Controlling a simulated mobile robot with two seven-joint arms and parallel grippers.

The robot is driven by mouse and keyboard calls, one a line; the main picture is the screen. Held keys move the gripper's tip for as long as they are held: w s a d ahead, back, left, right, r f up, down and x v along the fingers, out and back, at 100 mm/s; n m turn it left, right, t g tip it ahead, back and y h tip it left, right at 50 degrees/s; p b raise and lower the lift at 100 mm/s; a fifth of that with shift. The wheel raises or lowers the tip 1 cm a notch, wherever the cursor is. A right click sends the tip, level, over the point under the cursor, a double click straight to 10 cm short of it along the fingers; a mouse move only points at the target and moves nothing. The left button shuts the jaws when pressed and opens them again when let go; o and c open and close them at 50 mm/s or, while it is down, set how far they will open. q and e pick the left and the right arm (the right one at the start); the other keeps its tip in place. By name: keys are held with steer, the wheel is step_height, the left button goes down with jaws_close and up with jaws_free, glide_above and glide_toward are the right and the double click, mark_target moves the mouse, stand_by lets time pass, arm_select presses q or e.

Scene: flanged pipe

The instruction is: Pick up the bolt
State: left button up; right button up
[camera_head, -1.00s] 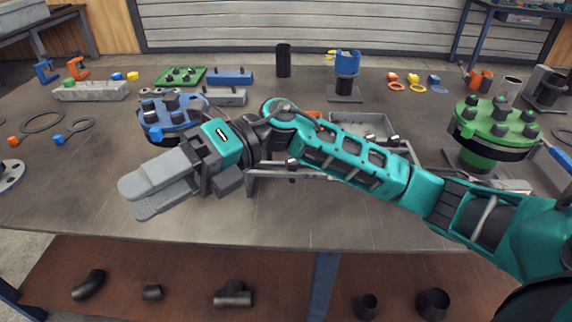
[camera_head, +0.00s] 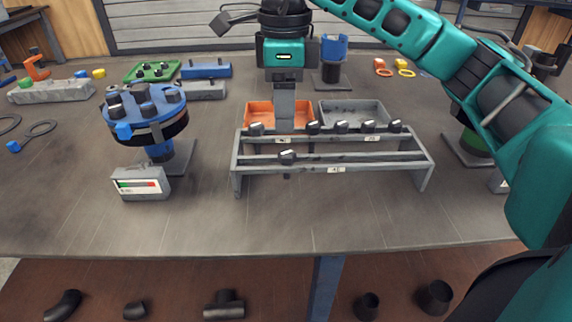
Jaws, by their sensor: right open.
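Several dark bolts stand heads-up in a grey two-level rack (camera_head: 420,160) on the table. The upper rail holds a bolt at the left (camera_head: 256,128) and more to the right, such as one near the middle (camera_head: 342,127). A single bolt (camera_head: 288,157) sits in the lower rail. My right gripper (camera_head: 284,122) points down over the rack, between the left bolt and the others in the picture. It is open, seen edge-on, with no bolt visible between its fingers. Its fingers may hide part of the upper rail. My left gripper is out of view.
An orange bin (camera_head: 262,108) and a grey bin (camera_head: 350,107) stand behind the rack. A blue flange with bolts (camera_head: 150,112) stands at the left, behind a small gauge box (camera_head: 140,184). The table front is clear.

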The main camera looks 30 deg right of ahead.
mark_target(287, 152)
step_height(287, 152, down, 8)
steer(key=shift+d+f+b, duration=0.15)
steer(key=shift+f+b, duration=0.05)
steer(key=shift+b, duration=0.25)
steer(key=shift+c, duration=0.4)
jaws_close()
